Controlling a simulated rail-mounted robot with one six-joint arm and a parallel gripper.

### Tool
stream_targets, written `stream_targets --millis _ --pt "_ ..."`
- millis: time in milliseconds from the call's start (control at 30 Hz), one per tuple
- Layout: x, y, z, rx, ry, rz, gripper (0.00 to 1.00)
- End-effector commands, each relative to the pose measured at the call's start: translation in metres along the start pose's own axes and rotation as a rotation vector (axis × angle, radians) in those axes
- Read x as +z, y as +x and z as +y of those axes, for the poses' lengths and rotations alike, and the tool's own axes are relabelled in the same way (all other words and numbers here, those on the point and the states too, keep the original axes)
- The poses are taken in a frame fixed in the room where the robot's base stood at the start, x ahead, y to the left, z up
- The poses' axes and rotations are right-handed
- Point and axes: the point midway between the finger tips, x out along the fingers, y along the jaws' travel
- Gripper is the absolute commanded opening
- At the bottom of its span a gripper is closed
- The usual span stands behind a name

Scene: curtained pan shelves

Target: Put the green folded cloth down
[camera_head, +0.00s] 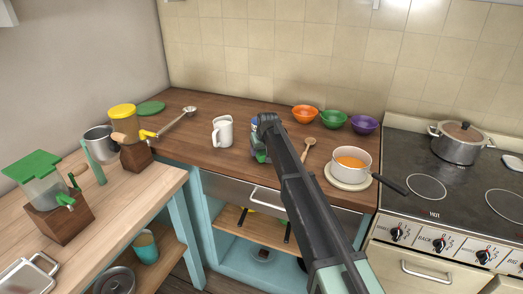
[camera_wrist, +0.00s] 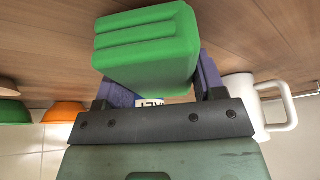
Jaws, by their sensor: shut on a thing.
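The green folded cloth (camera_wrist: 148,48) is a bright green ridged block in the wrist view. My gripper (camera_wrist: 162,84) is shut on it, with a purple finger on each side. The wooden counter (camera_wrist: 50,50) fills the area behind the cloth in that view. I cannot tell whether the cloth touches the counter. In the head view my gripper (camera_head: 262,150) is low over the middle of the wooden counter (camera_head: 185,150), just right of the white jug (camera_head: 222,131). My arm mostly hides the cloth there.
The white jug is close beside my gripper in the wrist view (camera_wrist: 243,92). A wooden spoon (camera_head: 308,146), a pot of orange soup (camera_head: 350,160) and orange (camera_head: 305,114), green (camera_head: 334,119) and purple (camera_head: 364,124) bowls are to the right. Counter left of the jug is partly clear.

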Motion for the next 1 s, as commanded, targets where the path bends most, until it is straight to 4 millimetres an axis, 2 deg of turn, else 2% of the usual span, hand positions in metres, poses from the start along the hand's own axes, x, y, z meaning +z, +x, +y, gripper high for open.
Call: stream_targets --millis 433,467,633,900,1000 --pt "0.0026 0.0061 0.0000 0.000 0.000 0.000 0.44" --pt "0.0025 0.0059 0.0000 0.000 0.000 0.000 0.65" --pt "0.0022 0.0053 0.0000 0.000 0.000 0.000 0.91" --pt "0.0022 0.0049 0.0000 0.000 0.000 0.000 0.93" --pt "0.0015 -0.0014 0.0000 0.000 0.000 0.000 0.93"
